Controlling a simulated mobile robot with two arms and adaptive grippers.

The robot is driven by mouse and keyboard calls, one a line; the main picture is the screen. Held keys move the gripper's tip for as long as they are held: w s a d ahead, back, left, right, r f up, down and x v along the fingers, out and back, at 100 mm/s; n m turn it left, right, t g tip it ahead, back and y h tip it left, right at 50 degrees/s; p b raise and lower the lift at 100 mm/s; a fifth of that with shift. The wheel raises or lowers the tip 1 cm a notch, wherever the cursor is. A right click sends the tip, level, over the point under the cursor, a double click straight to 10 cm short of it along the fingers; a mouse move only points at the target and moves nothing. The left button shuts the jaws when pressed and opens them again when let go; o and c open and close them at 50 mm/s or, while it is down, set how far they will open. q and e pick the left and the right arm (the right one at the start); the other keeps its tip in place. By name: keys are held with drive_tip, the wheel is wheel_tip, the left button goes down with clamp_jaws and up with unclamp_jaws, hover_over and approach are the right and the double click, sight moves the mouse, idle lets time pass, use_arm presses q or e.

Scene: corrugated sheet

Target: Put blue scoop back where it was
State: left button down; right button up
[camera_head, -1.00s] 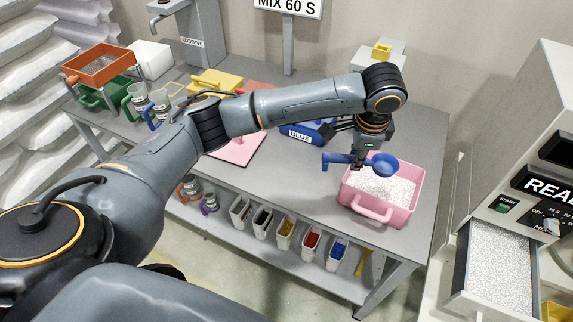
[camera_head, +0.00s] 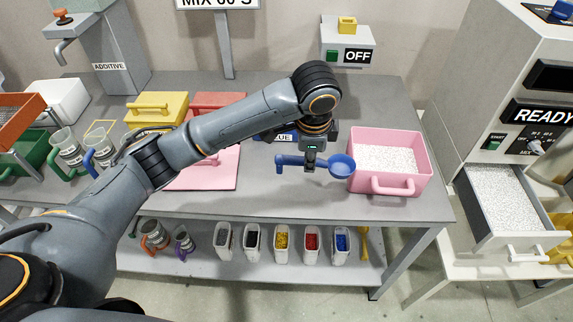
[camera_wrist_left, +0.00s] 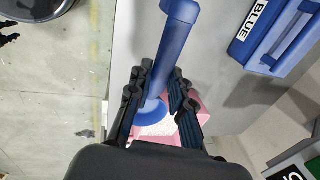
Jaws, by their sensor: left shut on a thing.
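The blue scoop (camera_head: 342,167) is held level above the table by my left gripper (camera_head: 310,163), with its bowl to the right and its handle end to the left. In the left wrist view, the gripper fingers (camera_wrist_left: 158,95) are closed around the scoop's handle (camera_wrist_left: 176,35). The scoop's bowl overlaps the left edge of the pink bin (camera_head: 392,183) in the head view. A blue container labelled BLUE (camera_wrist_left: 272,40) lies beside the scoop in the wrist view; my arm mostly hides it in the head view. My right gripper is not in view.
The pink bin holds white pellets. A pink board (camera_head: 225,176), a yellow container (camera_head: 158,108) and jugs (camera_head: 68,148) stand to the left. Small filled bins (camera_head: 282,243) line the lower shelf. The mixer's open drawer (camera_head: 503,200) is at right. The front table strip is clear.

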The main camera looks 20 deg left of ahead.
use_arm(q)
drive_tip(key=w+a+f, duration=0.1)
drive_tip(key=a+f, duration=0.1)
drive_tip(key=w+a+f, duration=0.4)
drive_tip(key=f, duration=0.1)
drive_tip(key=shift+w+a+p, duration=0.2)
drive_tip(key=shift+a+p, duration=0.1)
drive_tip(key=shift+p, duration=0.05)
drive_tip(key=x, duration=0.3)
drive_tip(key=shift+s+a+f+p, duration=0.1)
drive_tip(key=shift+a+f+p, duration=0.1)
drive_tip(key=shift+f+p, duration=0.25)
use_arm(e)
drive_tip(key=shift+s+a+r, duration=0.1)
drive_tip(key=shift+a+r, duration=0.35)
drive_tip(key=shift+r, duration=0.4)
use_arm(q)
drive_tip(key=shift+f, duration=0.15)
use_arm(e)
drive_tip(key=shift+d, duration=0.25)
use_arm(q)
drive_tip(key=c, duration=1.2)
unclamp_jaws()
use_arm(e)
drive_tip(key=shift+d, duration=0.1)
